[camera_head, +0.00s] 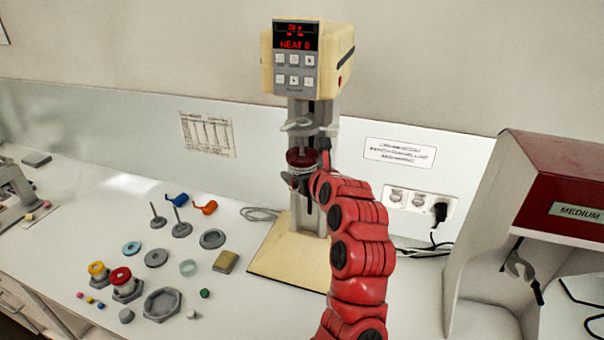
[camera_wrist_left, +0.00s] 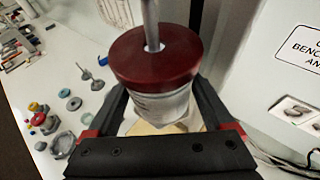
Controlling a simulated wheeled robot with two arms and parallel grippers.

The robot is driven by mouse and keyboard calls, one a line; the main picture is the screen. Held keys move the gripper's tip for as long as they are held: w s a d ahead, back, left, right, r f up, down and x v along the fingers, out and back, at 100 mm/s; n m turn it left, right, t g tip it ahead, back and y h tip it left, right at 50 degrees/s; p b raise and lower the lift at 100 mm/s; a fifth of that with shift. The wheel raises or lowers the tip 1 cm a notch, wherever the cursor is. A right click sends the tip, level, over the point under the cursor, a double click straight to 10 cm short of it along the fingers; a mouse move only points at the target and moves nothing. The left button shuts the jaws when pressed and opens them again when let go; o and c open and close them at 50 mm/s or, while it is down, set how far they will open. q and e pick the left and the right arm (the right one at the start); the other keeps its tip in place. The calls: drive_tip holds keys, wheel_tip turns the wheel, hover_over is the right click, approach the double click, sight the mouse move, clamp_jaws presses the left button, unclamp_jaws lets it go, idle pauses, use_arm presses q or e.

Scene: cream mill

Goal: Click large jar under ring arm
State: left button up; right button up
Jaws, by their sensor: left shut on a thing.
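The large jar (camera_wrist_left: 165,105) has a clear body and a dark red lid (camera_wrist_left: 155,60) with a pale hole in its middle. A grey shaft (camera_wrist_left: 150,25) meets this hole from above. In the head view the jar's lid (camera_head: 301,157) is just below the grey ring arm (camera_head: 300,127) of the cream mill (camera_head: 312,60). I cannot tell whether lid and ring arm touch. My left gripper (camera_head: 304,183) is shut around the jar's body and holds it upright above the mill's base plate (camera_head: 285,258). My right gripper is out of view.
Left on the bench lie several small parts, including a grey hexagonal dish (camera_head: 162,304), a red-topped piece (camera_head: 122,277) and flat rings. A red-topped machine (camera_head: 565,175) stands at the right. A socket (camera_head: 420,203) with a plug and cables is behind my arm.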

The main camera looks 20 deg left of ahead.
sight(303, 152)
use_arm(q)
drive_tip(key=shift+r, duration=0.45)
drive_tip(key=shift+r, duration=1.1)
drive_tip(key=shift+r+p, duration=0.25)
drive_tip(key=shift+p, duration=0.05)
drive_tip(key=shift+r+p, duration=0.35)
drive_tip(key=shift+r, duration=0.5)
drive_tip(key=shift+r, duration=0.35)
idle(0.5)
drive_tip(key=o, duration=1.4)
drive_tip(key=shift+s+d, duration=0.1)
